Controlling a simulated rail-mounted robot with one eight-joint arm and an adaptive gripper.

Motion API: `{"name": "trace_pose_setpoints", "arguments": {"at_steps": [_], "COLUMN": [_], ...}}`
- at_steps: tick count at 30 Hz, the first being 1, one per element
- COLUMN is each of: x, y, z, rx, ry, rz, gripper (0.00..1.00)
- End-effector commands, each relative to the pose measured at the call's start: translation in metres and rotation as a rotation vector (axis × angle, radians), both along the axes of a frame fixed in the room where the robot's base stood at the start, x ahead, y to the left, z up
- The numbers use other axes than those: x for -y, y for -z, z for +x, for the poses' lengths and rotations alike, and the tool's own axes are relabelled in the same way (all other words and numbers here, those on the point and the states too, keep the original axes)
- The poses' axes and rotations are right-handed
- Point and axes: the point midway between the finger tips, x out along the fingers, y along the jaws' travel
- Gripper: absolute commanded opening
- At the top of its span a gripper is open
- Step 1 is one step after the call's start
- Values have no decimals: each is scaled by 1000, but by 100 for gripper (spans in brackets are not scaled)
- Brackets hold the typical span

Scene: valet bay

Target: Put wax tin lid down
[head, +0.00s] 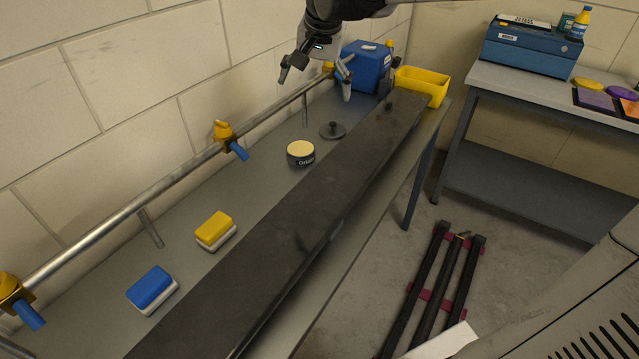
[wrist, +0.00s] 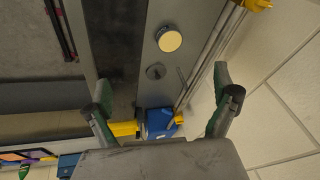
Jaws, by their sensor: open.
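The wax tin (head: 300,153) stands open on the grey bench, its pale yellow wax showing. Its dark lid (head: 333,130) lies flat on the bench just beyond the tin, knob up, apart from it. In the wrist view the tin (wrist: 169,39) and the lid (wrist: 156,71) both show near the top middle. My gripper (head: 316,90) is open and empty, above the far part of the bench. It is clear of the lid. In the wrist view its fingers (wrist: 165,95) are spread wide with nothing between them.
A metal pipe with yellow-and-blue valves (head: 226,138) runs along the wall. A long dark board (head: 300,215) lies along the bench front. A blue box (head: 366,66) and a yellow bin (head: 422,85) stand at the far end. Yellow (head: 215,228) and blue (head: 151,287) sponges lie nearer.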

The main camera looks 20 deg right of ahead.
Motion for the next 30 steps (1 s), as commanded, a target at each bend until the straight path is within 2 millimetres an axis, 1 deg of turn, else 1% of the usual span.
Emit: {"name": "trace_pose_setpoints", "arguments": {"at_steps": [1, 8, 12, 14, 15, 18, 21, 24, 27, 30], "x": [-7, -32, -44, -49, -52, -58, -63, -66, -68, -69], "y": [1, 14, 30, 38, 44, 61, 76, 89, 97, 100], "z": [-18, -88, -130, -147, -158, -184, -205, -220, -229, -232], "rx": [13, 79, 118, 137, 147, 176, 201, 219, 229, 234], "ry": [-36, -206, -307, -350, -379, -446, -505, -548, -574, -585], "rz": [-12, -79, -124, -143, -157, -191, -222, -245, -259, -266], "gripper": [94, 94, 94, 94, 94, 94, 94, 94, 94, 94]}}
